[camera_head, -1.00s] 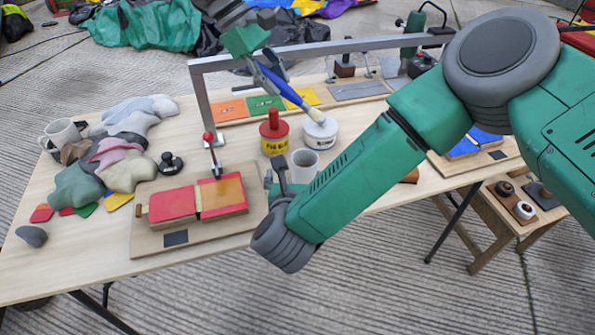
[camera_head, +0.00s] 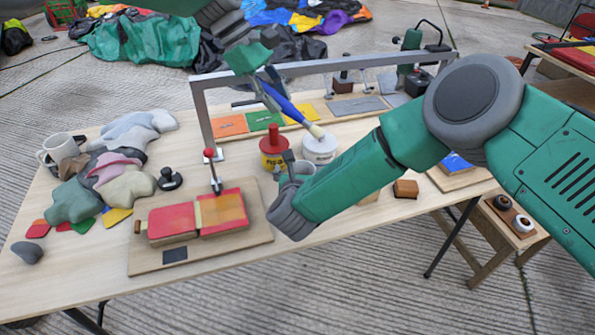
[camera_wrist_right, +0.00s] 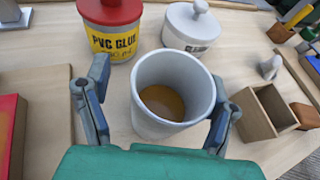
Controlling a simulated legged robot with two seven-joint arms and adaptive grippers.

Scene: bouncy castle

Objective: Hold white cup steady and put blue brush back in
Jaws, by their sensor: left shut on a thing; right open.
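The white cup (camera_wrist_right: 146,105) stands upright on the table in the right wrist view, its open top showing an amber-brown bottom. In the head view the cup (camera_head: 305,168) is partly hidden by my right gripper (camera_head: 289,168). My right gripper (camera_wrist_right: 163,88) is open, with one finger on each side of the cup; I cannot tell whether they touch it. My left gripper (camera_head: 262,82) is shut on the blue brush (camera_head: 284,103) above the table. The brush is tilted, its pale bristles pointing down right, near the white lidded pot and outside the cup.
A red-lidded PVC glue tin (camera_wrist_right: 110,42) and a white lidded pot (camera_wrist_right: 190,28) stand just behind the cup. An open wooden box (camera_wrist_right: 262,112) is at its right. A metal frame (camera_head: 330,50) spans behind. A red-and-orange panel on a board (camera_head: 258,235) lies left.

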